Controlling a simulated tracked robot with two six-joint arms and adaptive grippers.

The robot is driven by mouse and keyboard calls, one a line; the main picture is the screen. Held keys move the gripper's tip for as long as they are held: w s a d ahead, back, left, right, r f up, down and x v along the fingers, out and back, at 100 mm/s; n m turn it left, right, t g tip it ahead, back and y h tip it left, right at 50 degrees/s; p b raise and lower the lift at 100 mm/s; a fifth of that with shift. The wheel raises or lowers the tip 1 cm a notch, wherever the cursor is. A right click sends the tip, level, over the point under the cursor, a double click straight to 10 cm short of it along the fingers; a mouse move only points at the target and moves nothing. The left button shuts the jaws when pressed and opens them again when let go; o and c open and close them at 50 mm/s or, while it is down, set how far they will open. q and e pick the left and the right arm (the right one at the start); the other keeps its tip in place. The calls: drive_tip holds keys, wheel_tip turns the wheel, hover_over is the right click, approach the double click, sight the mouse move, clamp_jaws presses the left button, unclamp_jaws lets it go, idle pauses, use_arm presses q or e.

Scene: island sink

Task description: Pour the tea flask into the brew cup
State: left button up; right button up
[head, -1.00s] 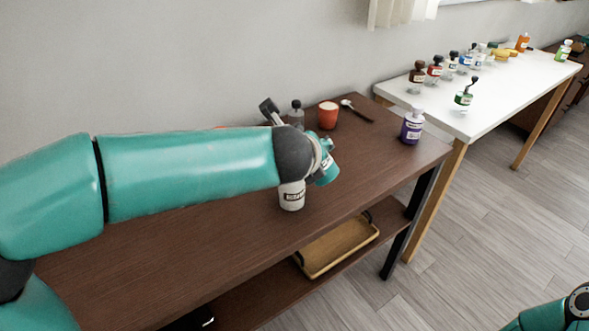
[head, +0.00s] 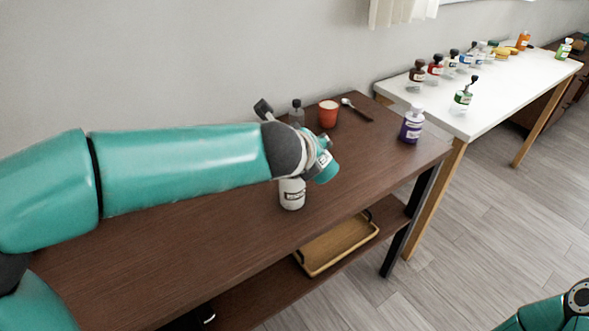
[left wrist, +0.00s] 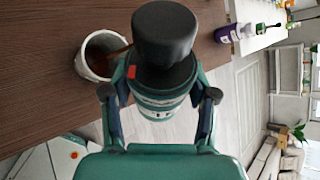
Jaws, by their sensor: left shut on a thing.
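My left gripper (left wrist: 160,88) is shut on the tea flask, a teal bottle with a black top (left wrist: 165,38) and a pale label band. In the head view the flask (head: 327,170) shows partly behind my left wrist, tilted, just right of and above the brew cup. The brew cup (head: 291,197) is white with a dark-lettered label and stands upright on the brown table. My right gripper is out of view.
A red cup (head: 328,115), a spoon (head: 356,108) and a grey bottle (head: 297,113) stand or lie toward the brown table's back. A purple bottle (head: 411,128) is near its right end. Several bottles line the white table (head: 510,95). A wooden tray (head: 340,245) is on the lower shelf.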

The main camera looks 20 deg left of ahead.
sight(325, 166)
use_arm(q)
drive_tip(key=shift+a+r+n+h+p, duration=0.1)
drive_tip(key=shift+r+n+h+p, duration=0.55)
drive_tip(key=shift+p, duration=0.65)
drive_tip(key=shift+f+n+h+p, duration=0.25)
drive_tip(key=shift+f+h+p, duration=0.35)
drive_tip(key=shift+f+h, duration=0.05)
idle(0.9)
